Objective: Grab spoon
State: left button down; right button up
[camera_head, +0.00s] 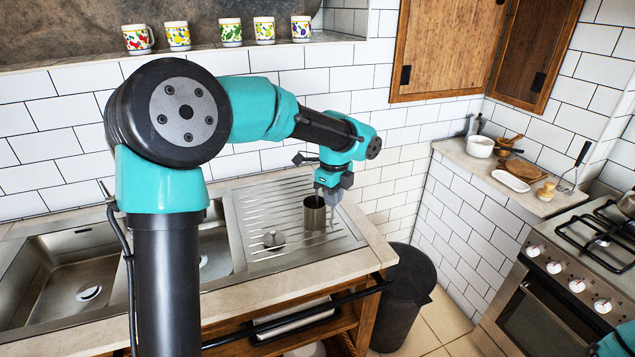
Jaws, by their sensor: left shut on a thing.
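My left gripper (327,201) is over the right part of the sink's drainboard, with its fingers pointing down. It is shut at a grey metal cup (314,215) that stands upright on the drainboard. The fingers overlap the cup's rim and right side. I cannot make out a spoon; anything thin between the fingers or inside the cup is too small to tell. My right gripper is not in view.
The ribbed metal drainboard (257,215) holds a small metal item (273,239) left of the cup. The sink (75,284) lies further left. A dark bin (402,300) stands right of the counter. The stove (570,275) and a ledge with dishes (511,181) are at the right.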

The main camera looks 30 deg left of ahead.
pick_arm(q)
jog(key=s+d, duration=1)
jog(key=d, duration=0.2)
dwell(0.3)
